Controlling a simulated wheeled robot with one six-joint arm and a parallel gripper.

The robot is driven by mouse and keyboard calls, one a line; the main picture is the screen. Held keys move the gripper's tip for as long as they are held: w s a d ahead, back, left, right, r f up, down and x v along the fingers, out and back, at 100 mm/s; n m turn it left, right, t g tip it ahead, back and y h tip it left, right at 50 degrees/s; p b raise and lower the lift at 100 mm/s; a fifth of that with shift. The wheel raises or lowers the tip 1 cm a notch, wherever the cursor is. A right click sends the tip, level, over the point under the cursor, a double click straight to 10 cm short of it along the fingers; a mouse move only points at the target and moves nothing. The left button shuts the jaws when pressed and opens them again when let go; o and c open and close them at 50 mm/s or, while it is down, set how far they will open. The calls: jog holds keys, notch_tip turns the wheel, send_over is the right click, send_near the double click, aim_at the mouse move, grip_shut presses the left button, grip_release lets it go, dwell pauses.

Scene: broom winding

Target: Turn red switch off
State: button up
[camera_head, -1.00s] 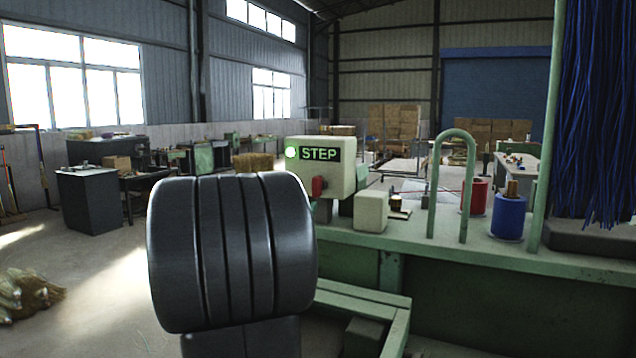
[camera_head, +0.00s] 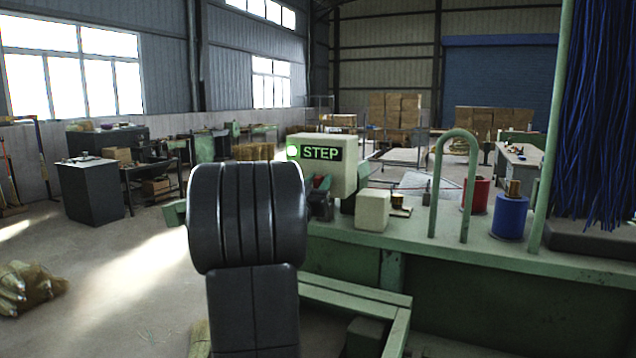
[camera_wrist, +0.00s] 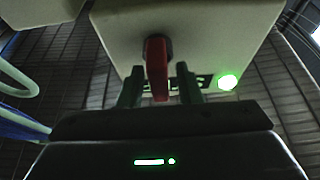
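The red switch (camera_wrist: 156,68) sticks out of the face of a pale control box, seen close up in the wrist view. In the head view a small part of the red switch (camera_head: 319,182) shows beside my arm. The box (camera_head: 345,166) carries a lit green lamp (camera_head: 292,151) and a STEP sign (camera_head: 321,153). My gripper (camera_wrist: 160,82) is open, with one finger on each side of the red switch. A gap shows between each finger and the switch. My arm covers part of the box's left side in the head view.
The box stands on a green machine bench (camera_head: 470,250). A cream block (camera_head: 373,210), a green hoop (camera_head: 457,150), a red spool (camera_head: 476,195) and a blue spool (camera_head: 509,216) stand to its right. Blue bristles (camera_head: 605,110) hang at the far right. Open floor lies at left.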

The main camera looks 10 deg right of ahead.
grip_shut()
jog(key=shift+f+m, duration=0.1)
jog(key=shift+m, duration=0.4)
jog(key=m+g+h+b, duration=0.1)
jog(key=m, duration=0.1)
jog(key=shift+s+f+m, duration=0.1)
jog(key=shift+m, duration=0.3)
jog(key=m+g+h, duration=0.1)
jog(key=m, duration=0.1)
jog(key=m+g, duration=0.1)
jog(key=m, duration=0.2)
jog(key=m+g+h+b, duration=0.1)
jog(key=m, duration=0.1)
jog(key=shift+s+d+m+g+h, duration=0.15)
jog(key=shift+d+m+g+h, duration=0.15)
jog(key=shift+s+d+f+m+g+y+p, duration=0.15)
jog(key=shift+m+g+p, duration=0.4)
jog(key=shift+m, duration=1.3)
jog(key=shift+w+f+m+g+y+p, duration=0.1)
jog(key=shift+f+m+g+y+p, duration=0.15)
jog(key=shift+m+g, duration=1.05)
jog(key=shift+s+d+f+m+g+y+p, duration=0.15)
jog(key=shift+m+p, duration=0.3)
jog(key=shift+m, duration=1.9)
jog(key=shift+a, duration=0.1)
